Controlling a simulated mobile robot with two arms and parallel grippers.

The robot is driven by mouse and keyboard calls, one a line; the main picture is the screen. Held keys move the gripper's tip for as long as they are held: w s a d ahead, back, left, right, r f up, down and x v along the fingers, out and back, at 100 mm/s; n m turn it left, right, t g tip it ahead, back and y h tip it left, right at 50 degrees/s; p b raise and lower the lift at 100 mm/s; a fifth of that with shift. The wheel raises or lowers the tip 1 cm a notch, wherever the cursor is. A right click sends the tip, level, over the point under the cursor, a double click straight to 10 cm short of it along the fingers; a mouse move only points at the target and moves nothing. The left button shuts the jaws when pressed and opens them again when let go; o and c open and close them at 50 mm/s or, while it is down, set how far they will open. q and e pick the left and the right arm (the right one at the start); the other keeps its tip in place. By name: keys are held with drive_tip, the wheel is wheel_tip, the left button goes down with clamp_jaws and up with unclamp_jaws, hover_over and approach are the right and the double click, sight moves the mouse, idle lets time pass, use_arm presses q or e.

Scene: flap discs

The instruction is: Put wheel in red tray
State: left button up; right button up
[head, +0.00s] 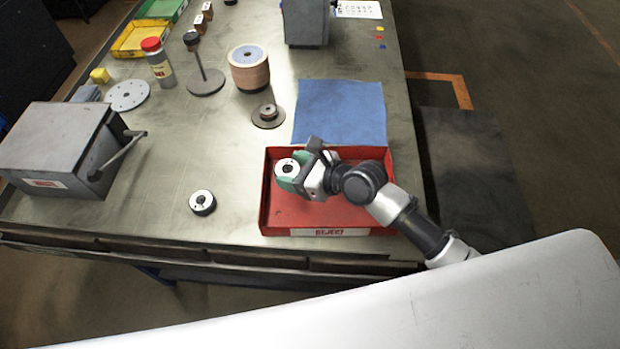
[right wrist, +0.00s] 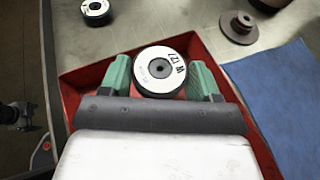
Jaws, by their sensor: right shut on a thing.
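The red tray (head: 330,215) lies at the front edge of the metal table and has a "REJECT" label on its front. My right gripper (head: 288,170) is over the left part of the tray, its green fingers shut on a wheel (head: 287,165) with a white face and dark rim. In the right wrist view the held wheel (right wrist: 160,70) sits between the two green fingers, with the tray's red wall (right wrist: 88,78) around it. I cannot tell whether the wheel touches the tray floor. A second similar wheel (head: 202,202) lies on the table left of the tray.
A blue cloth (head: 340,108) lies behind the tray. A dark flanged disc (head: 268,115), a stack of brown discs (head: 249,70) and a stand (head: 205,82) are farther back. A grey box with a handle (head: 60,150) stands at the left. The table between box and tray is mostly clear.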

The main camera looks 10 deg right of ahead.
drive_tip(key=shift+w+d+f, duration=0.3)
drive_tip(key=shift+d+f, duration=0.2)
drive_tip(key=shift+d, duration=0.15)
drive_tip(key=shift+w+d+f, duration=0.25)
drive_tip(key=shift+d+f, duration=0.2)
drive_tip(key=shift+d, duration=0.15)
drive_tip(key=shift+w+d+f+b, duration=0.1)
drive_tip(key=shift+d+b, duration=0.1)
drive_tip(key=shift+b, duration=0.1)
use_arm(q)
drive_tip(key=shift+s+d+f+b, duration=0.1)
drive_tip(key=shift+f+b, duration=0.15)
drive_tip(key=shift+f, duration=0.25)
drive_tip(key=shift+s+d+f+b, duration=0.1)
drive_tip(key=shift+f+b, duration=0.15)
drive_tip(key=shift+f, duration=0.25)
use_arm(e)
drive_tip(key=shift+f, duration=2)
drive_tip(key=shift+f, duration=0.2)
drive_tip(key=o, duration=1)
